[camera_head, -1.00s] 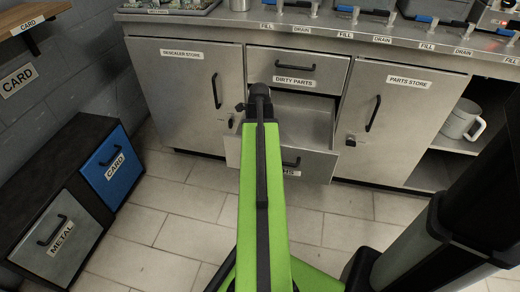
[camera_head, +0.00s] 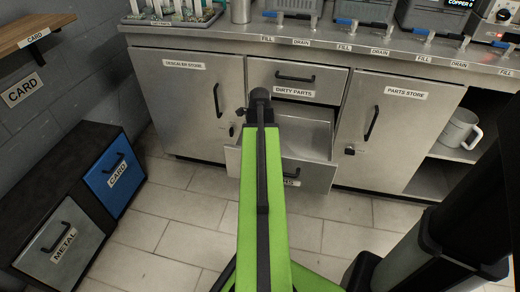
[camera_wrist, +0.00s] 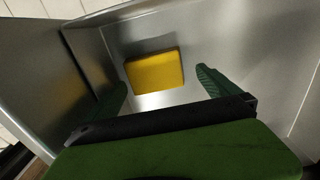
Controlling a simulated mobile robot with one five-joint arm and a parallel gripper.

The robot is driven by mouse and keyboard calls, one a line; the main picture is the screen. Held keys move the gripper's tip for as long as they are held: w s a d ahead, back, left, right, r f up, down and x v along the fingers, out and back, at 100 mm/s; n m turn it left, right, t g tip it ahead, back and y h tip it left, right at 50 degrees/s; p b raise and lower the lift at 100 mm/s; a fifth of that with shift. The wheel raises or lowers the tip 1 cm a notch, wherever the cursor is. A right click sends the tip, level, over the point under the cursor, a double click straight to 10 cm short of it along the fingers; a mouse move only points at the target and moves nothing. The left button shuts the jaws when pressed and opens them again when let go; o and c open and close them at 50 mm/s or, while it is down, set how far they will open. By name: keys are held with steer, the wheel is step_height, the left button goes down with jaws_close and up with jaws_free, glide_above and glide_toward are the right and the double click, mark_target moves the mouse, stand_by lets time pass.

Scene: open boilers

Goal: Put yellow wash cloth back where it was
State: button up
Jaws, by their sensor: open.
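The yellow wash cloth (camera_wrist: 155,72) lies flat on the floor of an open metal drawer (camera_wrist: 215,45) in the wrist view. My gripper (camera_wrist: 162,82) is open above the drawer, with one dark green finger to each side of the cloth in the picture. The fingers do not appear to touch the cloth. In the head view the open drawer (camera_head: 312,135) is the one under the drawer labelled "DIRTY PARTS" (camera_head: 295,78). My arm hides part of it and most of its label, and the cloth does not show there.
The "DESCALER STORE" door (camera_head: 185,95) and "PARTS STORE" door (camera_head: 395,125) are shut beside the drawers. Blue "CARD" (camera_head: 115,175) and grey "METAL" (camera_head: 60,240) bins stand at left. A grey mug (camera_head: 457,130) sits on an open shelf at right. Taps line the counter edge.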

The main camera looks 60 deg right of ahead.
step_height(320, 180, up, 10)
steer(key=p, duration=0.8)
steer(key=shift+f, duration=0.25)
